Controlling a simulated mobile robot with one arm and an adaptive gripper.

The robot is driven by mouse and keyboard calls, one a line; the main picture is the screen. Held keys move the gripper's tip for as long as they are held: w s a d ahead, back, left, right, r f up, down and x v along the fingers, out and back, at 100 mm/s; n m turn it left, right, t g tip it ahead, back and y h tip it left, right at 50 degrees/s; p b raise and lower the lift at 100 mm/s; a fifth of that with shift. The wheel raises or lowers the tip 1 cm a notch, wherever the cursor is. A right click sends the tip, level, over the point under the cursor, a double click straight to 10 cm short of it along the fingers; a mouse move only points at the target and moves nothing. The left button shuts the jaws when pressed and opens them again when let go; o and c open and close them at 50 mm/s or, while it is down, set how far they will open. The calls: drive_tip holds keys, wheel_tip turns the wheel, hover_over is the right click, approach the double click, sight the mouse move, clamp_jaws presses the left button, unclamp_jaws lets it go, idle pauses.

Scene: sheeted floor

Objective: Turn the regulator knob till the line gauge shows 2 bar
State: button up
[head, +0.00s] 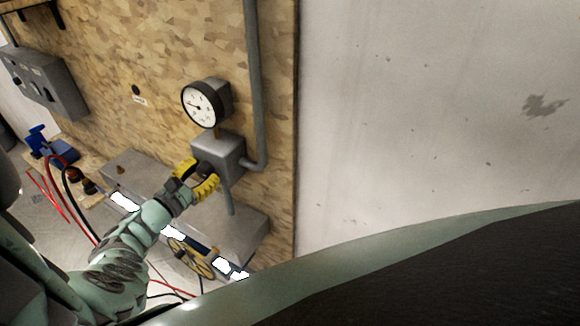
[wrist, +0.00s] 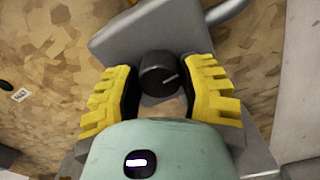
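The round white line gauge (head: 201,104) with a black rim sits on the board above a grey regulator box (head: 218,155). Its needle seems to point to the left; the numbers are too small to read. The dark round regulator knob (wrist: 158,74) has a white mark pointing right and slightly up. In the head view the knob is partly hidden by my fingers. My gripper (wrist: 160,90) has its yellow fingers on either side of the knob, their dark pads close against its sides. I cannot tell whether they press on it.
A grey pipe (head: 255,80) runs down the board and bends into the box. A grey control box (head: 45,83) hangs at the left. The wall at the right is bare.

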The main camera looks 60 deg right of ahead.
drive_tip(key=o, duration=0.5)
drive_tip(key=shift+c, duration=0.2)
drive_tip(key=shift+a, duration=0.1)
drive_tip(key=shift+w+a, duration=0.1)
drive_tip(key=shift+a, duration=0.45)
drive_tip(key=s+a, duration=0.1)
drive_tip(key=a, duration=0.9)
drive_tip(key=shift+a, duration=0.4)
